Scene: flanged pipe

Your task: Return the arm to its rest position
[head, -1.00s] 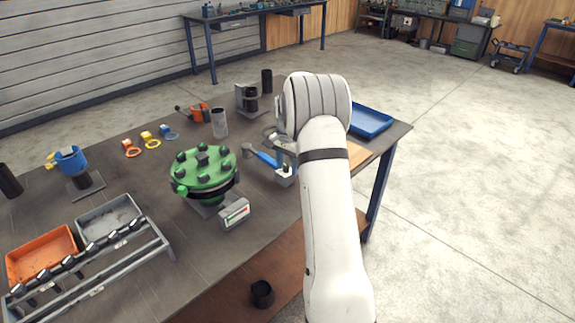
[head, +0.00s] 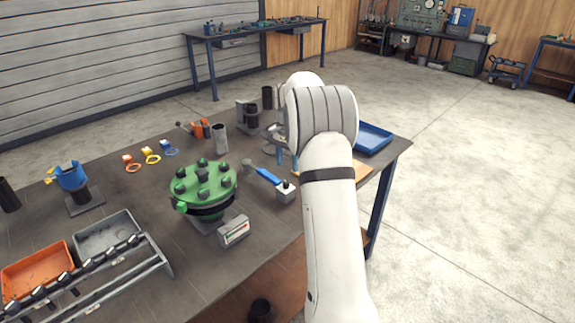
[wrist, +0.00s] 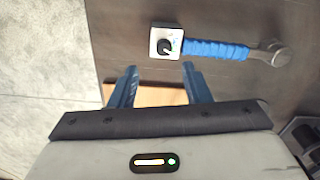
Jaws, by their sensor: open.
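My gripper (wrist: 160,83) shows in the wrist view with its two blue fingers apart and nothing between them. It is above the right part of the workbench (head: 140,215), over a wooden board. In the head view my white arm reaches over the bench's right side and hides most of the gripper. A torque wrench with a blue handle (wrist: 215,49) lies on the bench ahead of the fingers, apart from them; it also shows in the head view (head: 265,175). The green flanged pipe (head: 203,185) stands on the bench to the left of my arm.
A blue tray (head: 373,138) is at the bench's right end. A small meter box (head: 234,231) stands by the flange. Orange (head: 36,271) and grey (head: 107,233) bins and a rack of bolts are at the left. The floor to the right is clear.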

